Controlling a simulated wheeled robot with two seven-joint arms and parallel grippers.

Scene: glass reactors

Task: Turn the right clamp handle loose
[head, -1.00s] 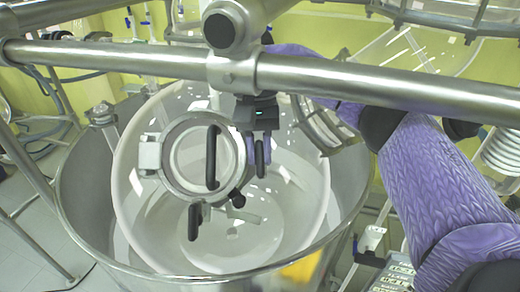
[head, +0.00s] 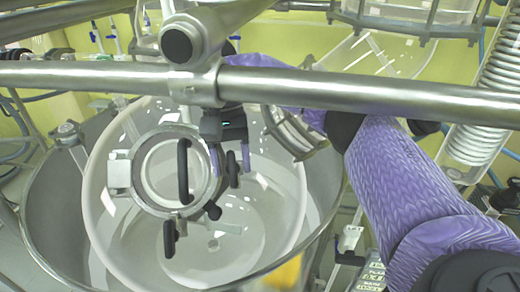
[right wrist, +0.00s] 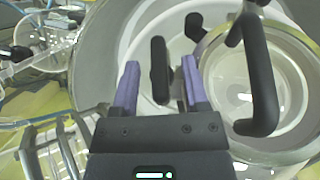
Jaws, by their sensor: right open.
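The right clamp handle (head: 232,169) is a short black bar, standing upright at the right side of the round glass port with its metal ring (head: 143,190). My right gripper (head: 231,160) is open, its purple fingers on either side of this handle. In the right wrist view the handle (right wrist: 159,70) stands between the fingertips of the gripper (right wrist: 160,64), with gaps on both sides. A long black handle (head: 183,170) crosses the port cover. Another black clamp handle (head: 169,238) hangs below the ring. My left gripper is not in view.
A steel rail (head: 350,95) crosses in front, above the port. The large glass vessel (head: 100,215) sits inside a wide steel vessel (head: 50,225). In the right wrist view the long cover handle (right wrist: 262,80) is close to the right finger.

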